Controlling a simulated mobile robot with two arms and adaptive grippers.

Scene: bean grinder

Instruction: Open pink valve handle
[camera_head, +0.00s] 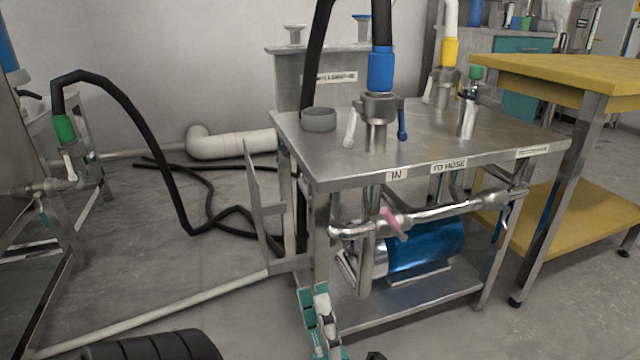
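The pink valve handle (393,223) sits on the horizontal steel pipe (440,212) under the front edge of the metal table. It slants down to the right, across the pipe's line. My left gripper (314,291), teal and grey, is below and left of the handle, apart from it, near the table's front left leg. Its fingers point up, and nothing is seen held in them. From this angle I cannot tell how far the fingers are apart.
The metal table (480,135) carries hose fittings and a grey ring (318,119). A blue motor (425,247) sits on its lower shelf, behind the pipe. A yellow table (560,72) stands at right. A black hose (165,165) and white floor pipe (165,310) lie left.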

